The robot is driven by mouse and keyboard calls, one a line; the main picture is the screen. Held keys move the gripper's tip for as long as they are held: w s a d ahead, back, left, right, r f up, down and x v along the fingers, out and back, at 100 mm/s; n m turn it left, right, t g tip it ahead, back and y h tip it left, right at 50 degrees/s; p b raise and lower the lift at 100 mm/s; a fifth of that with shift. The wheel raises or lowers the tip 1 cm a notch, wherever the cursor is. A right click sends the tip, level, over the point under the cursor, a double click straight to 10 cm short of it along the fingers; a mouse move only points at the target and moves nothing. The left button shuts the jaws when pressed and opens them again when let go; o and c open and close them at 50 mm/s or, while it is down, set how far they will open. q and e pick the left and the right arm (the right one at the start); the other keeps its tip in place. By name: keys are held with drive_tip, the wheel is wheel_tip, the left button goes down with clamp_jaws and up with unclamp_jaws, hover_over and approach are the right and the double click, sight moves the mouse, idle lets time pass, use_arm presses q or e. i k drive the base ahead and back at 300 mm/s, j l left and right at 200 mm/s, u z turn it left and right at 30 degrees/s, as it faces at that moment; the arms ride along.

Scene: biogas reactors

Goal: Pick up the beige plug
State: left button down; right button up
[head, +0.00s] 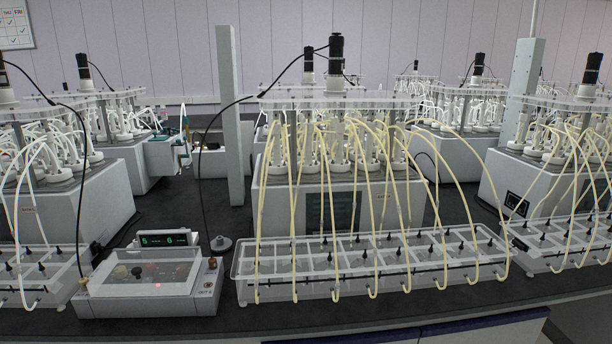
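No thing in the head view is clearly a beige plug; the small fittings are too small to tell their colour well. A small tan-brown fitting (213,263) stands on the right end of the white control box at the front left. Another small tan fitting (84,283) is at the box's left end, where a black cable comes down. A grey disc-shaped piece with a raised middle (220,243) lies on the dark bench just behind the box's right end. Neither of my grippers is in view.
The control box (145,303) has a clear cover and a green-digit display (164,239) behind it. A clear rack (370,262) with several beige tubes stands to its right, before a reactor (336,205). A grey post (230,115) rises behind. The bench's front strip (270,320) is clear.

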sight(83, 282)
drive_tip(key=u, duration=1.35)
